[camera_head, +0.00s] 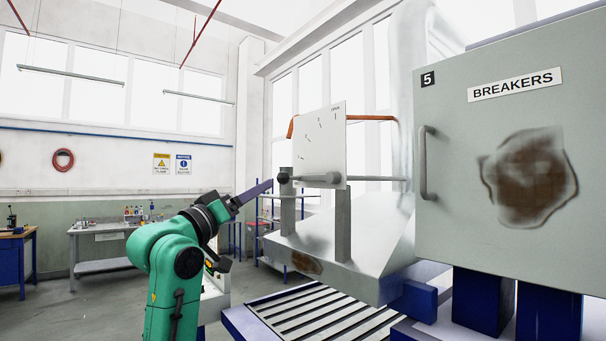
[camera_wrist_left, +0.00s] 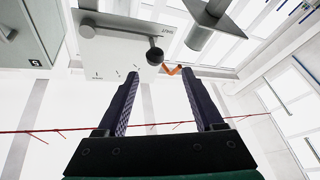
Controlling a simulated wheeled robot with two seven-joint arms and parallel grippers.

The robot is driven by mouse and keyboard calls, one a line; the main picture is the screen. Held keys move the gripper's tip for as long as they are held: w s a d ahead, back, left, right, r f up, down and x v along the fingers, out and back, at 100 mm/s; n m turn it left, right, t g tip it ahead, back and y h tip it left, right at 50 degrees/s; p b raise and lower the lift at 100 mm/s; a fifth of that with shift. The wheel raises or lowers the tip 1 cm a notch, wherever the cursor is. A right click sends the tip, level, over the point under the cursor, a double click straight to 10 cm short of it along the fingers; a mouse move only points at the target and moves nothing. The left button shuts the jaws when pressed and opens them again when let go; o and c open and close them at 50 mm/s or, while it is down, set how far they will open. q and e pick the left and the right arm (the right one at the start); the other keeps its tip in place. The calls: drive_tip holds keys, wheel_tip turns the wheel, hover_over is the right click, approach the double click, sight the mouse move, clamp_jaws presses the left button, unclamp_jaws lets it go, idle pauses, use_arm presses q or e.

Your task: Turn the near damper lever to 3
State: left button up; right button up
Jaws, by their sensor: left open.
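The near damper lever is a grey rod (camera_head: 318,179) with a dark round knob (camera_head: 283,177) at its left end. It lies about level across the lower part of a white dial plate (camera_head: 320,140). The plate has short marks, and its numbers are too small to read. My left gripper (camera_head: 268,183) is just left of the knob. In the left wrist view, the left gripper (camera_wrist_left: 160,72) is open and empty. There the knob (camera_wrist_left: 155,56) appears between and just beyond the fingertips, with the plate (camera_wrist_left: 105,52) behind it. Contact is not visible.
An orange bar (camera_head: 370,118) shows behind the plate. Grey posts (camera_head: 343,225) carry the lever assembly on a metal duct (camera_head: 325,262). A grey breaker cabinet (camera_head: 450,190) stands at right. Workbenches (camera_head: 100,228) stand far left, with open floor before them.

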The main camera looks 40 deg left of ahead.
sight(305, 178)
use_arm(q)
drive_tip(key=p+x, duration=0.8)
drive_tip(key=x, duration=0.4)
drive_tip(key=shift+w+d+r, duration=0.2)
drive_tip(key=shift+w+r, duration=0.05)
drive_tip(key=shift+w, duration=0.05)
drive_tip(key=shift+s+d, duration=0.15)
drive_tip(key=shift+d, duration=0.1)
drive_tip(key=shift+c, duration=0.3)
drive_tip(key=shift+a, duration=0.15)
clamp_jaws()
use_arm(e)
wheel_tip(305, 178, up, 9)
drive_tip(key=shift+d+f, duration=0.2)
drive_tip(key=shift+d, duration=0.25)
